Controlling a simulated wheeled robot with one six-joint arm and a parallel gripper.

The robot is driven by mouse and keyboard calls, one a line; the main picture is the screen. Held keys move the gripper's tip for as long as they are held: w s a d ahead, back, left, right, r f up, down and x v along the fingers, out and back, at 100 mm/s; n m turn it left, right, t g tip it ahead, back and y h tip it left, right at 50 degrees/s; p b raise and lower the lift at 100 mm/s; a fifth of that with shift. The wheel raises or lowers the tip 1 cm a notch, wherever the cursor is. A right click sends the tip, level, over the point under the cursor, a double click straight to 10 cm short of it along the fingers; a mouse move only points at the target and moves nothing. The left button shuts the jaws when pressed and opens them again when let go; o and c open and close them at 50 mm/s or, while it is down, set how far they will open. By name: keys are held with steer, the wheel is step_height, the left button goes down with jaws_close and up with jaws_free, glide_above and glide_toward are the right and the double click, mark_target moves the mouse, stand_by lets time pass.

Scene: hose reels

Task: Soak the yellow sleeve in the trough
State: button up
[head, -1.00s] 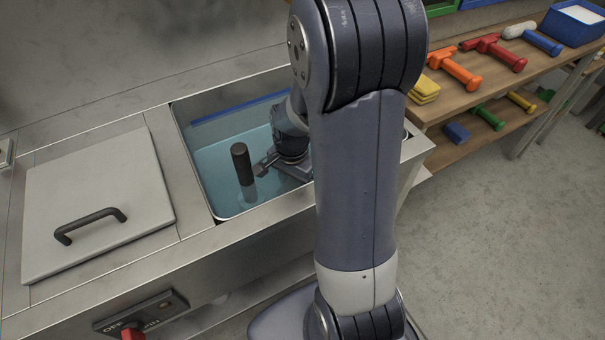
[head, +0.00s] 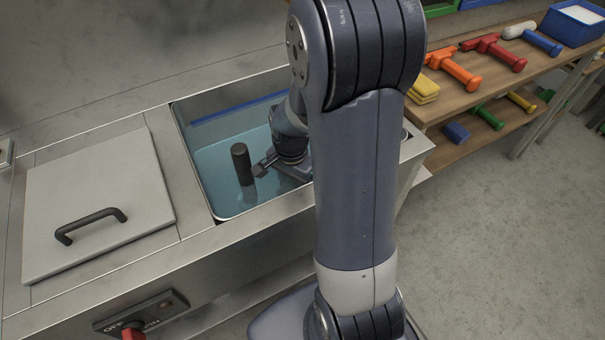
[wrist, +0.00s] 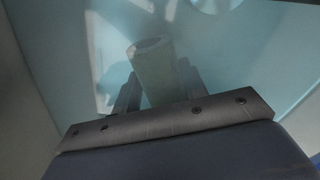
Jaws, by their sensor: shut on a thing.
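The open trough (head: 209,200) is a steel basin of blue-tinted water. My gripper (head: 257,172) is down inside it, low at the water, and shut. At its fingertips an upright cylinder (head: 241,160) shows, dark at the top and greyer lower down, with its lower part in the water. In the wrist view a dull greenish cylinder (wrist: 154,70) with a round end sits between the fingers of my gripper (wrist: 157,90). No clear yellow shows on it, so I cannot tell for sure that it is the yellow sleeve. My arm hides the trough's right part.
A closed lid (head: 95,200) with a black handle lies left of the trough. A red switch (head: 133,330) is on the front panel. Wooden shelves (head: 455,95) at the right hold several coloured tools, a yellow stack (head: 424,90) and a blue bin (head: 575,22). The floor at right is clear.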

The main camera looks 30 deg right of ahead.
stand_by(0.4)
steer(key=shift+a, duration=0.3)
steer(key=shift+d, duration=0.15)
steer(key=shift+d, duration=0.25)
stand_by(0.4)
step_height(320, 180, up, 20)
steer(key=p, duration=1.6)
steer(key=shift+p, duration=0.35)
stand_by(0.7)
